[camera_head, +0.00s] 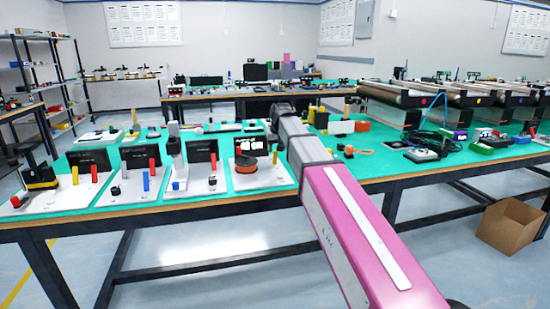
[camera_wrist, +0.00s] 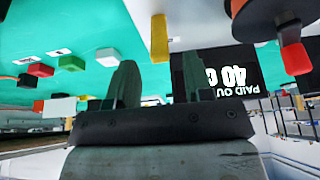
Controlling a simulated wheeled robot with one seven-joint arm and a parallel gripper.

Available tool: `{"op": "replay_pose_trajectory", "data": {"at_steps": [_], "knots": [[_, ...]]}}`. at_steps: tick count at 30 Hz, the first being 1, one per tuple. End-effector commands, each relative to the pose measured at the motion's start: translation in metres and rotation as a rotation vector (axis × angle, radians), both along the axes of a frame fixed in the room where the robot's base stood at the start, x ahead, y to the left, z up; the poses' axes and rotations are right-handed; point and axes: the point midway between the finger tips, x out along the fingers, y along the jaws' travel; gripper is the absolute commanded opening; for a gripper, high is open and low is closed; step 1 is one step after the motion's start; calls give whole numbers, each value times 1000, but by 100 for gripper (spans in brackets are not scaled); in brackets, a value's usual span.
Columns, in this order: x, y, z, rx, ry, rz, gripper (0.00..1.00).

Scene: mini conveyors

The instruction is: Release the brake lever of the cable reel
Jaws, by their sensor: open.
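The cable reel (camera_head: 247,161) is a brown-orange drum on a pale base at the front of the green table. A dark display (camera_head: 249,142) stands behind it. In the wrist view, which is upside down, the display (camera_wrist: 228,72) reads 40 and "PAID OUT". The reel's edge (camera_wrist: 262,18) is at the top right, with a red-orange knob (camera_wrist: 296,58) beside it. A yellow lever (camera_wrist: 160,40) hangs at top centre. My gripper (camera_wrist: 158,78) is open, its fingers apart and either side of the lever's line; contact is not visible. No label shows which part is the brake.
Similar stations with coloured levers (camera_head: 144,178) stand close by on the left. Small coloured blocks (camera_wrist: 70,63) lie on the green surface. A cardboard box (camera_head: 510,226) sits on the floor.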

Motion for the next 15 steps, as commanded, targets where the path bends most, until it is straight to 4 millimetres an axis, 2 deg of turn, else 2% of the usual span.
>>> {"op": "replay_pose_trajectory", "data": {"at_steps": [6, 15], "knots": [[13, 4, -33, -1, 2, 0, 47], [21, 6, -54, 0, 0, 0, 47]]}}
